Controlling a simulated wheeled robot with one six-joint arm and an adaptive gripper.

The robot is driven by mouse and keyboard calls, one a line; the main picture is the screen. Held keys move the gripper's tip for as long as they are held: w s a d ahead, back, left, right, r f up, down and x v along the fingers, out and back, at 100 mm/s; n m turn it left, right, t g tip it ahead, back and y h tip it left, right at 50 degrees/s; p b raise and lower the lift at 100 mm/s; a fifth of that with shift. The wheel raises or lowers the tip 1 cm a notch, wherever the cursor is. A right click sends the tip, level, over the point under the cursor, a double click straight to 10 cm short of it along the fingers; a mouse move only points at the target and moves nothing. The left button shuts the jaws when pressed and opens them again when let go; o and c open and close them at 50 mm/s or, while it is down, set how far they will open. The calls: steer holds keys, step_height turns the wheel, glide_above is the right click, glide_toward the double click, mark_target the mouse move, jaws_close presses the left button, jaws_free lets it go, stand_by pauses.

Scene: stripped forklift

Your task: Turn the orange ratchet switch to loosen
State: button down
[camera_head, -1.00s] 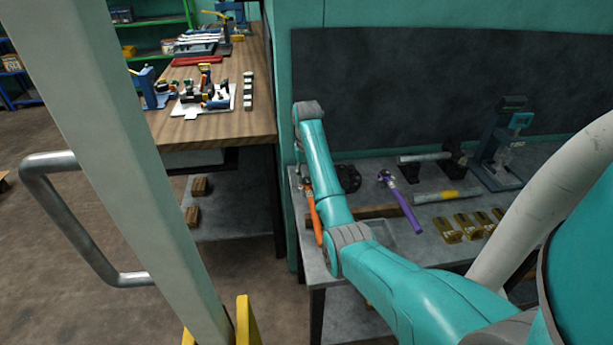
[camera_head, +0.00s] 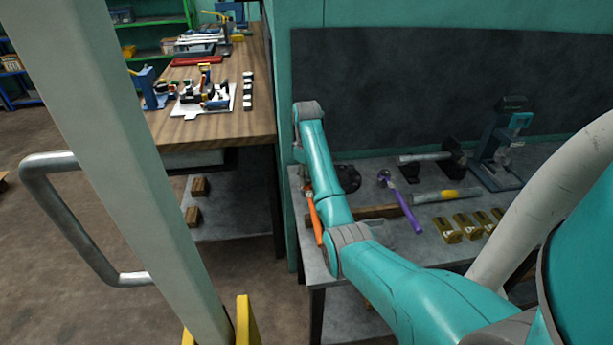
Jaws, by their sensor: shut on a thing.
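The orange ratchet (camera_head: 314,220) lies near the left end of the grey bench, its handle pointing toward the front edge. Its head and switch are mostly hidden beside my arm, so the switch's position cannot be seen. My gripper (camera_head: 305,181) is at the head end of the orange ratchet, below my wrist and largely hidden by my forearm. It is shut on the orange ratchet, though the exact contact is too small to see.
A purple ratchet (camera_head: 408,210) lies right of my arm on the grey bench (camera_head: 378,243). A dark round part (camera_head: 348,178) sits behind my forearm. Several brass brackets (camera_head: 446,230), a metal cylinder (camera_head: 432,197) and a blue stand (camera_head: 498,150) are further right. A wooden workbench (camera_head: 205,125) stands at left.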

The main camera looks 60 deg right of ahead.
stand_by(0.3)
steer(key=c, duration=0.8)
jaws_free()
